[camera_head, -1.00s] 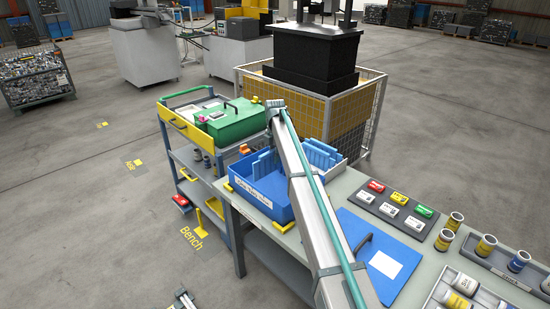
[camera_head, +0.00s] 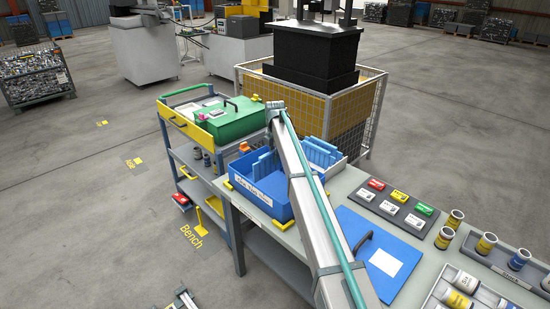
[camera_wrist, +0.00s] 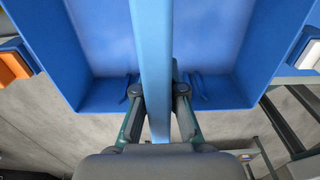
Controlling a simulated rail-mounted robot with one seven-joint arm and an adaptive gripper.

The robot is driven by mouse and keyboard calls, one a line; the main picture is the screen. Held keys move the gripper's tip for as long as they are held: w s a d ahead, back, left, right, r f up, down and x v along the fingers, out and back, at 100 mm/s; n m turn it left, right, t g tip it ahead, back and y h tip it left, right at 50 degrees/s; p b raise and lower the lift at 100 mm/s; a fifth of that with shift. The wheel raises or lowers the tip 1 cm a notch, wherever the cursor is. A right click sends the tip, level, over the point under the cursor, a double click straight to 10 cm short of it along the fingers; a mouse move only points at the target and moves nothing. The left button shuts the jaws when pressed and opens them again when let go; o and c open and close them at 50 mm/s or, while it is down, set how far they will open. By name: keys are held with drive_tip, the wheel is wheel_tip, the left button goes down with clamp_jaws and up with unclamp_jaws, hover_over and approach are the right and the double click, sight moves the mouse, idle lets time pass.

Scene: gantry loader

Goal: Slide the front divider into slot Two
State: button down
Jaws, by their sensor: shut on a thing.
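The blue tray (camera_head: 268,206) stands on the bench's far left corner, with a white label on its front wall too small to read. Light blue divider pieces show on either side of my arm, a left one (camera_head: 263,161) and a right one (camera_head: 322,153). In the wrist view my gripper (camera_wrist: 157,92) is shut on a light blue divider (camera_wrist: 154,45), seen edge-on. The divider runs over the tray (camera_wrist: 105,98) between its side walls. My arm hides my gripper in the head view. I cannot tell which slot lines up with it.
A green case (camera_head: 232,120) sits on the cart at left. A blue lid-like panel (camera_head: 380,255) with a dark handle lies on the bench. A dark board (camera_head: 396,210) carries coloured and white blocks. Several jars stand at right. A mesh cage (camera_head: 355,115) is behind the tray.

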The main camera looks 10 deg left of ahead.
drive_tip(key=shift+f+b, duration=1.55)
drive_tip(key=shift+f, duration=3.85)
unclamp_jaws()
drive_tip(key=shift+r+p, duration=1.35)
drive_tip(key=shift+r, duration=2.15)
